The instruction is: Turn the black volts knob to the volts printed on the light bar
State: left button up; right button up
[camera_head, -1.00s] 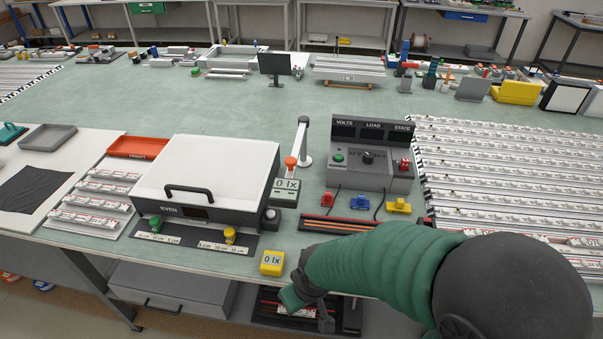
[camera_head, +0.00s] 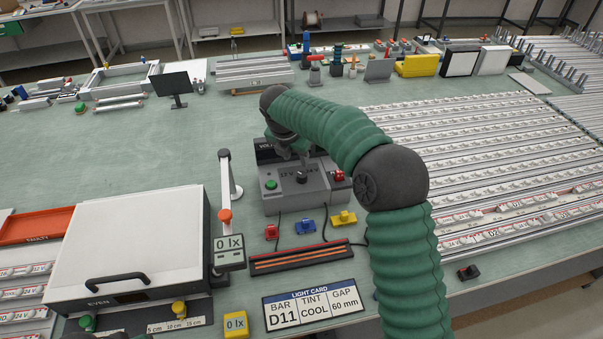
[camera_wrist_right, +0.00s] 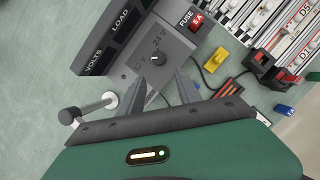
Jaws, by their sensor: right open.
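The black volts knob (camera_head: 301,177) sits on the grey power box (camera_head: 268,200), below its dark display panel. In the right wrist view the knob (camera_wrist_right: 158,58) lies between printed 12 V and 24 V marks; I cannot tell its exact pointing. My right gripper (camera_head: 302,160) is above the box, pointing down at the knob. In the wrist view the right gripper (camera_wrist_right: 160,84) is open, its two fingers apart and the knob just beyond their tips, not gripped. The light card (camera_head: 312,303) reads bar D11, cool, 60 mm. I cannot single out bar D11.
A green button (camera_head: 271,185) and red fuse switch (camera_head: 339,175) flank the knob. Red, blue (camera_head: 305,227) and yellow (camera_head: 344,218) plugs lie before the box. Racks of light bars (camera_head: 480,150) fill the right.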

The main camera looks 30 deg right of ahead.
aim_at(302, 175)
jog(key=x, duration=1.2)
jog(key=shift+w+d+f, duration=0.1)
jog(key=shift+d+f, duration=0.1)
jog(key=shift+w+f, duration=0.3)
jog(key=shift+f, duration=0.2)
jog(key=shift+r, duration=0.1)
grip_shut()
